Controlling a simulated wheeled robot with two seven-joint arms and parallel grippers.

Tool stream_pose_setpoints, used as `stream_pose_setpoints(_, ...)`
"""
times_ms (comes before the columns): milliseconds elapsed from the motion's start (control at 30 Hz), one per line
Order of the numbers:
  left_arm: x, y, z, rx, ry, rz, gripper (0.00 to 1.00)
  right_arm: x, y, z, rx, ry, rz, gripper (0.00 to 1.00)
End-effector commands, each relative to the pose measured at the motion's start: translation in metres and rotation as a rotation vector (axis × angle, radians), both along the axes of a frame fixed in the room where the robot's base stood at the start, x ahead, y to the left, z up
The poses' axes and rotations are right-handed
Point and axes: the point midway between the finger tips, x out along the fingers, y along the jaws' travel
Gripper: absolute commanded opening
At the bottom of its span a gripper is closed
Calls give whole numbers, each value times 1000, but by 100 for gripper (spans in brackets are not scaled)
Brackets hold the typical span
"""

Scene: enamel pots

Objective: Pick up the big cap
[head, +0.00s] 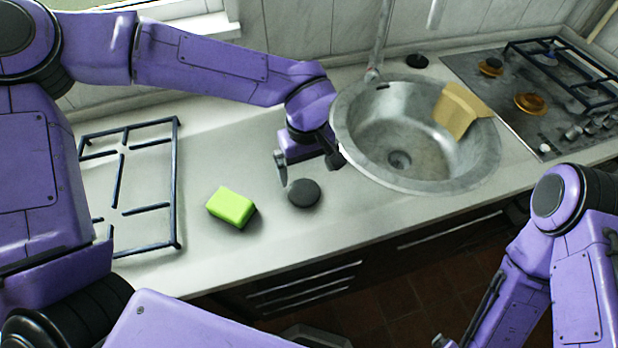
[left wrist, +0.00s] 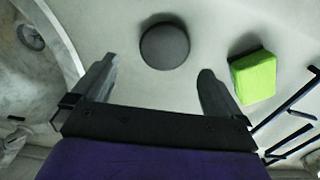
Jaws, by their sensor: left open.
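The big cap (head: 303,193) is a dark grey round disc lying flat on the light worktop between the green sponge and the sink. In the left wrist view the cap (left wrist: 165,46) lies at and just beyond the fingertips, between their lines. My left gripper (head: 311,175) is open and empty, with its fingers just behind and above the cap; the wrist view shows both fingers (left wrist: 158,68) spread wider than the cap. A smaller-looking dark cap (head: 416,61) lies behind the sink. My right arm is at the lower right; its gripper is not in view.
A bright green sponge (head: 231,207) lies left of the cap. A black pan grate (head: 177,190) lies farther left. The worktop in front of the cap is clear.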

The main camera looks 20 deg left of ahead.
Motion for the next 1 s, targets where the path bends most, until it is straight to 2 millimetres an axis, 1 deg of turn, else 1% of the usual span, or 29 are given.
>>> stream_pose_setpoints(33,-1,0,-7,2,1,-2,100,0,0,1,0,1,0,95)
stream_pose_setpoints(167,4,1,-24,0,4,0,100,-1,0,3,0,2,0,95)
stream_pose_setpoints(267,8,3,-40,2,8,-1,100,-1,0,8,0,2,0,95)
stream_pose_setpoints(333,10,5,-53,2,10,-2,100,0,0,12,0,1,0,95)
stream_pose_setpoints(400,11,5,-67,2,9,-2,100,0,0,12,1,1,0,95)
stream_pose_setpoints(500,11,5,-76,1,8,-2,100,0,0,12,0,0,0,95)
stream_pose_setpoints(700,11,4,-77,0,6,-3,100,0,0,12,1,1,0,95)
stream_pose_setpoints(733,11,4,-77,0,6,-3,94,0,0,11,1,1,0,95)
stream_pose_setpoints(767,11,4,-77,0,6,-4,84,0,0,11,1,1,0,95)
stream_pose_setpoints(800,11,4,-77,0,6,-4,71,0,0,11,1,1,0,95)
stream_pose_setpoints(867,11,4,-77,0,6,-4,51,0,0,11,1,1,0,95)
stream_pose_setpoints(900,11,4,-77,0,6,-4,47,0,0,11,1,1,0,95)
stream_pose_setpoints(1000,11,4,-77,0,6,-4,47,0,0,11,1,1,0,95)
